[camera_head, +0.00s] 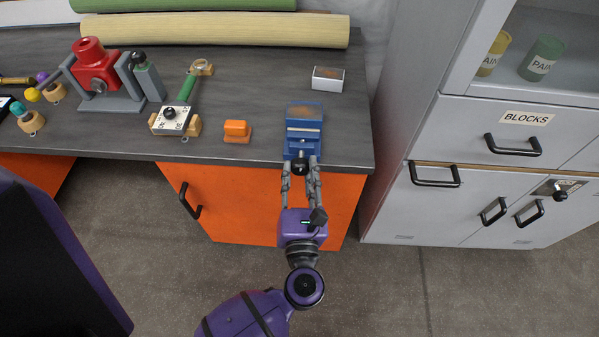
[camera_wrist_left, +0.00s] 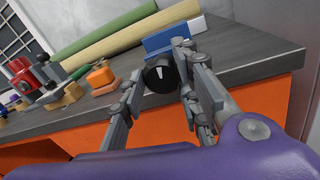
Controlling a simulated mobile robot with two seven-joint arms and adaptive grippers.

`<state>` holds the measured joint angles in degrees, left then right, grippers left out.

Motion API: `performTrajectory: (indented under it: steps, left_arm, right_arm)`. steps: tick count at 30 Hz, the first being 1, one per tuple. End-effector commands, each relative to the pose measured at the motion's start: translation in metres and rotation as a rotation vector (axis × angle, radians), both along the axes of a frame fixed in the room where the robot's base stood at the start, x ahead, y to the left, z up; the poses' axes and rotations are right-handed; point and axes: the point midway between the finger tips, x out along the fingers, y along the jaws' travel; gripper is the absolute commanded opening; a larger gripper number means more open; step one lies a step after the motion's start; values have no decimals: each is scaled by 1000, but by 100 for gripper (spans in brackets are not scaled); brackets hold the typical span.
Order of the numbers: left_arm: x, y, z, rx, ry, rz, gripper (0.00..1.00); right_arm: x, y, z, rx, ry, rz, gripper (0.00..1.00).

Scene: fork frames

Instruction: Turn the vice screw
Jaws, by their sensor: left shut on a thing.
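The blue vice (camera_head: 304,120) stands at the front right edge of the dark workbench (camera_head: 255,100). Its screw ends in a round black knob (camera_head: 300,168) that faces the front edge. In the left wrist view the knob (camera_wrist_left: 160,74) carries a white mark, and part of the blue vice (camera_wrist_left: 175,38) shows behind it. My left gripper (camera_head: 300,164) reaches in from the front, its fingers on either side of the knob and shut on it. It also shows in the left wrist view (camera_wrist_left: 160,68). My right gripper is not in view.
A red device (camera_head: 96,68) stands further left. Grey cabinets (camera_head: 480,190) stand at right. Orange doors (camera_head: 240,195) are below.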

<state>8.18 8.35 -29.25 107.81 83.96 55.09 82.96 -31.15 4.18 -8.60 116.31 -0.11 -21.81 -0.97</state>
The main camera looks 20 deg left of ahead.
Motion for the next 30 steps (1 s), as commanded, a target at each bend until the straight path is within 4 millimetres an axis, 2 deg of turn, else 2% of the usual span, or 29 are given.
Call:
performTrajectory:
  steps: [1, 18, 30]
  left_arm:
    - [-1, 4, 0, 41, 11, 13, 4]
    - [0, 4, 4, 542, 154, 14, 4]
    - [0, 4, 6, 752, 212, 15, 4]
  right_arm:
    - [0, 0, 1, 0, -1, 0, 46]
    - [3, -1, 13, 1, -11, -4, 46]
    - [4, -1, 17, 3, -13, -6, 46]
